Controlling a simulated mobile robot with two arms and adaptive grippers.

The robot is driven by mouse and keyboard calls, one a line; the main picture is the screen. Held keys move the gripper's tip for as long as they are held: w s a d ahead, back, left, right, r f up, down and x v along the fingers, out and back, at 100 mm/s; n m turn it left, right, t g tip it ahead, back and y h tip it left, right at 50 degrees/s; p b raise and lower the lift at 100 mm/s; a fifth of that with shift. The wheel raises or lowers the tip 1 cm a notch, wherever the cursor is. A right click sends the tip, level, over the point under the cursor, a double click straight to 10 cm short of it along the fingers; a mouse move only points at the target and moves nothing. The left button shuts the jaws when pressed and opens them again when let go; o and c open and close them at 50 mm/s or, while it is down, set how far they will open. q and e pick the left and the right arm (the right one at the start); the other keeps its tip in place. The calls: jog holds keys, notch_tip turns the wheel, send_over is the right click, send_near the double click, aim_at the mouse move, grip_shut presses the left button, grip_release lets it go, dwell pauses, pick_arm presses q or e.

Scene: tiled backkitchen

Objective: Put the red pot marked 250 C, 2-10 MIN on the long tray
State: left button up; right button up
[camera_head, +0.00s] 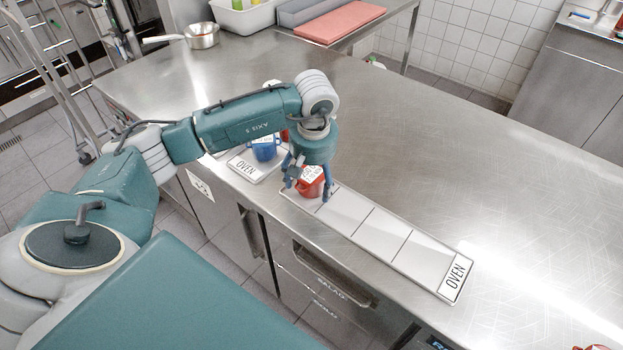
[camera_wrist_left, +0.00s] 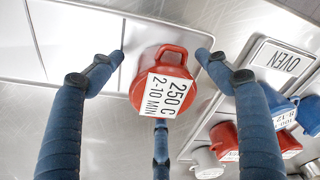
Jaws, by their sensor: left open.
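The red pot (camera_head: 311,180) has a white label reading 250 C, 2-10 MIN, clear in the left wrist view (camera_wrist_left: 170,92). It appears to stand upright at the far-left end section of the long tray (camera_head: 377,235), a pale tray with several sections and an OVEN plate at its near right end. The tray also shows in the left wrist view (camera_wrist_left: 80,45). My left gripper (camera_head: 309,189) is open above and around the pot; in the wrist view its fingers stand apart from the pot's sides. The contact under the pot is hidden. My right gripper is not in view.
A shorter OVEN tray (camera_head: 246,172) lies left of the long tray, with a blue pot (camera_head: 265,149). Another red pot (camera_wrist_left: 224,138) and a pale pot (camera_wrist_left: 207,164) show in the wrist view. A saucepan (camera_head: 201,36) stands at the back.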

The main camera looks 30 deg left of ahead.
aim_at(313, 178)
pick_arm(q)
jog(key=r+b, duration=0.1)
jog(key=r, duration=0.2)
jog(key=r+b, duration=0.1)
jog(key=r, duration=0.3)
jog(key=s+d+r+b, duration=0.1)
jog(key=r, duration=0.2)
jog(key=shift+r, duration=0.85)
jog(key=shift+s, duration=0.1)
